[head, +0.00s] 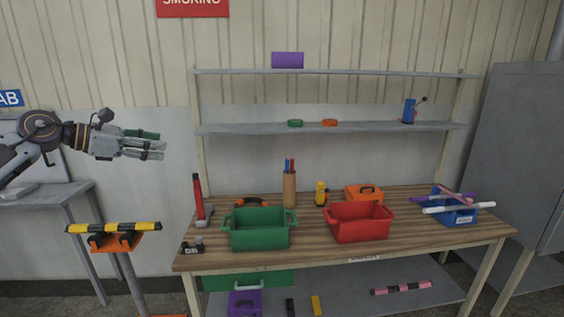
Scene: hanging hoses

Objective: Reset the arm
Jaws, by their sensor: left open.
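My left arm (66,135) comes in from the left edge, raised and reaching to the right. Its left gripper (158,145) is open and empty, pointing right in front of the pale wall. It appears above and to the left of the workbench (420,250), apart from everything in the picture. My right arm and gripper are not in view.
The bench holds a green bin (258,238), a red bin (360,231), a blue box (458,215) with rods, and tools. Shelves (330,128) rise behind it. A stand with a black-and-yellow bar (113,227) is below my left gripper. A grey cabinet (515,150) is at right.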

